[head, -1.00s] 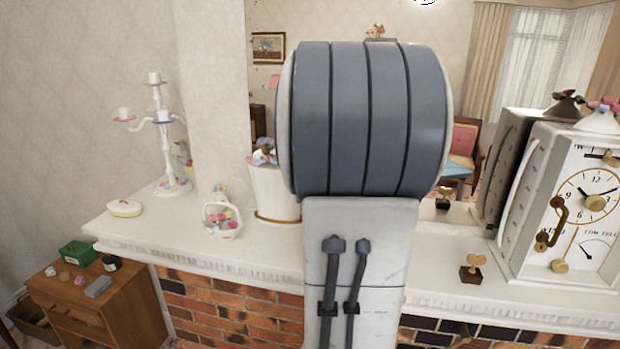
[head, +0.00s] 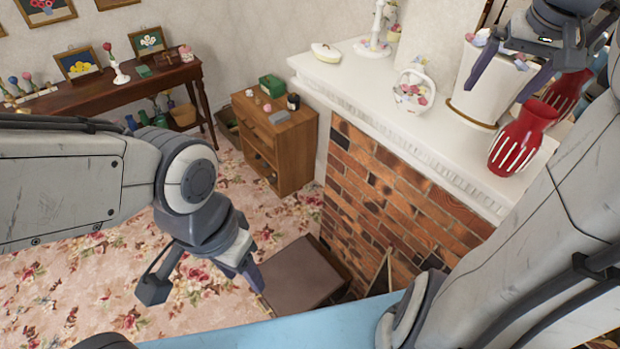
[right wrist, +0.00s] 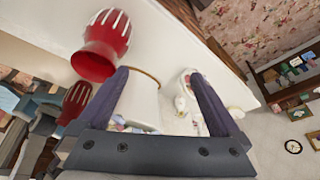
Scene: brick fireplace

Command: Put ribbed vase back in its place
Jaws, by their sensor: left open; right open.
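The ribbed vase, red with white ribs, is at the front of the white mantel (head: 430,125) in the head view (head: 512,150). It also shows at the upper left of the right wrist view (right wrist: 105,40). My right gripper (head: 497,95) is open above the mantel, to the left of the vase in the head view. In the right wrist view, the vase is outside the left finger, and a white pot (right wrist: 145,95) shows behind the space between the open fingers (right wrist: 158,73). My left gripper (head: 205,283) is open and empty above the floor, away from the mantel.
The white pot also shows in the head view (head: 487,80), beside a flower basket (head: 412,92). A mirror behind reflects the red vase. A lidded dish (head: 326,52) and white candelabrum (head: 375,40) stand further left. A wooden cabinet (head: 275,145) is beside the fireplace.

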